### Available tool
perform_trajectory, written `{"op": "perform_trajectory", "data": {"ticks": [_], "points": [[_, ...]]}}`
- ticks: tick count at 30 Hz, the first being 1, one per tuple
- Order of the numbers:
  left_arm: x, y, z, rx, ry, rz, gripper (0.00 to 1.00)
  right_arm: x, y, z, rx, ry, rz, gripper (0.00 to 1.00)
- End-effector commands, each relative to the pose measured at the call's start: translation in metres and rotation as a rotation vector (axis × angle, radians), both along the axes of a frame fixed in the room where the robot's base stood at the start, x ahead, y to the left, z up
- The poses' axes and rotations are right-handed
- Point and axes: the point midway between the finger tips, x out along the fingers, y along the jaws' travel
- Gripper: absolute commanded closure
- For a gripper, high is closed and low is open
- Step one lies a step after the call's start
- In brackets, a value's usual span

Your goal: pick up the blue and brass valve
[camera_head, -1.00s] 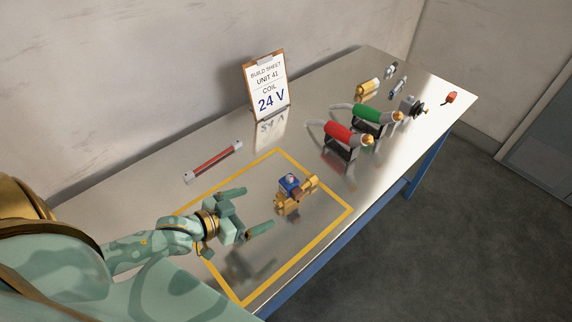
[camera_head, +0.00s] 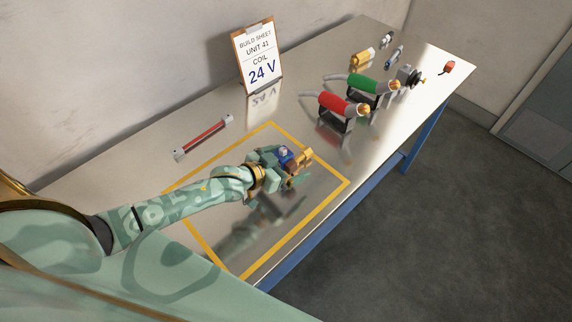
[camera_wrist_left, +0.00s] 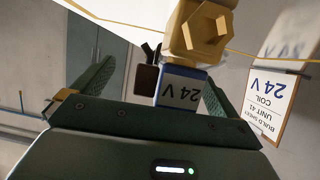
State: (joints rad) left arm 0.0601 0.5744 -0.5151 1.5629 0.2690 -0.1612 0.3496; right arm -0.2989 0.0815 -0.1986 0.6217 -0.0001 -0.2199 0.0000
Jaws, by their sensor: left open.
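The blue and brass valve (camera_head: 301,158) stands on the bench inside the yellow outlined rectangle. It has a brass body and a blue coil block. My left gripper (camera_head: 286,166) has its fingers around the valve, which partly hides it. In the left wrist view the brass body (camera_wrist_left: 199,32) and the blue coil (camera_wrist_left: 181,87), marked "24 V", lie between the two open fingers (camera_wrist_left: 152,92), nearer the right-hand one. I cannot tell whether a finger touches it. My right gripper is not in view.
A build sheet board (camera_head: 257,62) reading "COIL 24 V" stands at the back. A red bar (camera_head: 203,138) lies left of it. Small parts, including a red one (camera_head: 449,67), sit farther along.

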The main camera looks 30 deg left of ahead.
Motion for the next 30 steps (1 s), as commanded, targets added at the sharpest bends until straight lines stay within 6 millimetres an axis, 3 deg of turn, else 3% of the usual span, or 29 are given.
{"op": "perform_trajectory", "data": {"ticks": [3,10,18,19,30], "points": [[0.01,-0.004,-0.005,0.0,0.0,0.0,0.01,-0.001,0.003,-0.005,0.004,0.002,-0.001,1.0],[0.011,-0.005,-0.005,0.0,0.0,0.0,0.01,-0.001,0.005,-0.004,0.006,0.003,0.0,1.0],[0.01,-0.005,-0.005,0.001,0.001,0.0,0.76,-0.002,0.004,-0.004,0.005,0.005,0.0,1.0],[0.011,-0.005,-0.004,0.0,-0.003,0.0,0.8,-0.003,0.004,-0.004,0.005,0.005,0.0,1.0],[0.011,-0.005,0.006,-0.001,-0.004,0.0,0.81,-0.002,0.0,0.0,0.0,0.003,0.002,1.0]]}}
